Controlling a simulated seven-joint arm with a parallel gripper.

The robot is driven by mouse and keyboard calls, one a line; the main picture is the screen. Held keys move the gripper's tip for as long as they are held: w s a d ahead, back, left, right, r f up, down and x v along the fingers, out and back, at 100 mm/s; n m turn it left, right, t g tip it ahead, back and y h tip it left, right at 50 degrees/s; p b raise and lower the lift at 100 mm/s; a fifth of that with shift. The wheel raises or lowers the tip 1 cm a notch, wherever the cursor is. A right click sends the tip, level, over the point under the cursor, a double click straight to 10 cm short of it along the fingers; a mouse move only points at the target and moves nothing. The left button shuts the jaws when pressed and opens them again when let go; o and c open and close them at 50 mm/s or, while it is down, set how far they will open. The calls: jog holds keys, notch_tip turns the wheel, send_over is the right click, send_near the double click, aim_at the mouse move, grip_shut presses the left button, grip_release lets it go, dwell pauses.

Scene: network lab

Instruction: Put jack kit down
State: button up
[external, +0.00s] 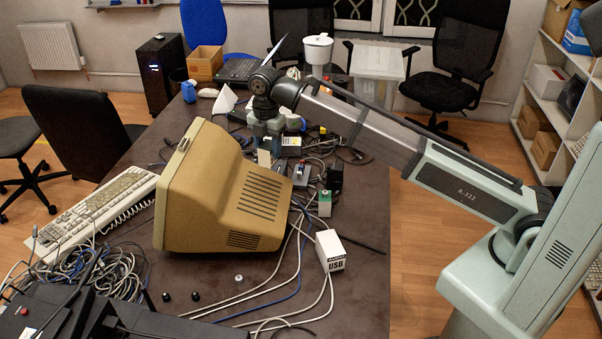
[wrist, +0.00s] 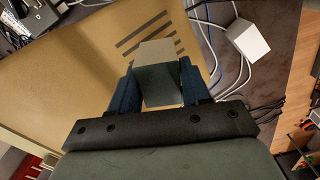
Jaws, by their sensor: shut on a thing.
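My gripper (external: 266,146) is behind the upper right part of the beige monitor in the external view, pointing down. In the wrist view its two blue fingers (wrist: 156,88) are shut on a small pale box, which I take to be the jack kit (wrist: 157,52). The box's near face is dark grey in shadow and its top is lighter. In the external view the jack kit (external: 264,158) shows as a small pale block below the fingers. No label on it can be read. It appears held above the table, with the monitor casing behind it in the wrist view.
The beige monitor (external: 225,195) fills the table's middle. A white USB box (external: 330,252) stands right of it. Cables and small boxes (external: 324,203) clutter the area by the gripper. A keyboard (external: 100,208) lies left. The table's right strip (external: 365,215) is mostly clear.

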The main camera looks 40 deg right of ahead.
jog(key=w+d+m, duration=0.3)
jog(key=d, duration=1.6)
jog(key=w+d+m, duration=0.3)
jog(key=d, duration=1.5)
jog(key=shift+d+f, duration=0.15)
jog(key=shift+f, duration=11.3)
jog(key=o, duration=1.1)
jog(key=shift+f, duration=0.1)
notch_tip(320, 180, up, 12)
jog(key=shift+r, duration=0.15)
